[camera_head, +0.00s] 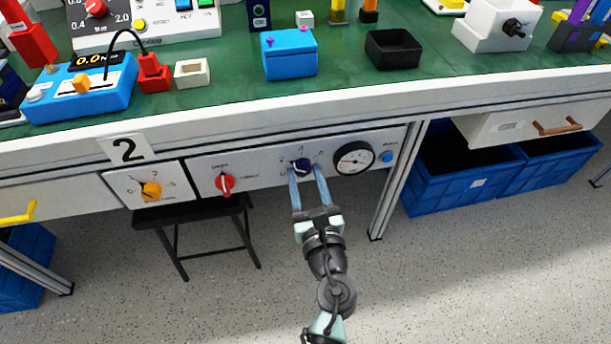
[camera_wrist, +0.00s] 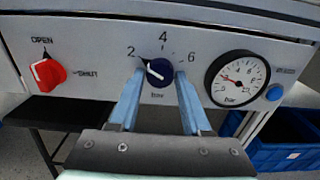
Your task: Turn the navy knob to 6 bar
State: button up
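The navy knob (camera_wrist: 160,73) is on the grey panel under the bench edge, with marks 2, 4 and 6 bar around it. Its white pointer line aims up and left, close to the 2 mark. It also shows in the head view (camera_head: 301,166). My gripper (camera_wrist: 160,76) has its two blue fingers spread, one on each side of the knob, with small gaps seeming to show beside it. In the head view my gripper (camera_head: 307,172) reaches up to the knob from below. Whether the fingertips overlap the knob in depth is unclear.
A round gauge (camera_wrist: 237,79) right of the knob has its red needle near the low end. A blue button (camera_wrist: 274,92) is beside it. A red OPEN/SHUT knob (camera_wrist: 47,74) is on the left. An orange knob (camera_head: 151,191) sits further left. A dark stool (camera_head: 190,212) stands below.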

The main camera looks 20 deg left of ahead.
grip_shut()
jog(key=shift+r+m+p, duration=0.1)
jog(key=shift+m+p, duration=0.25)
jog(key=shift+m, duration=0.05)
jog(key=m+p, duration=0.2)
jog(key=m, duration=0.1)
jog(key=shift+r+m+p, duration=0.1)
jog(key=shift+m+p, duration=0.2)
jog(key=shift+p, duration=0.1)
jog(key=m+p, duration=0.4)
jog(key=m, duration=0.2)
jog(key=m+p, duration=0.3)
jog(key=m, duration=0.3)
jog(key=shift+m, duration=0.4)
jog(key=m+p, duration=0.2)
jog(key=m, duration=0.2)
jog(key=shift+m+p, duration=0.55)
jog(key=shift+m, duration=0.65)
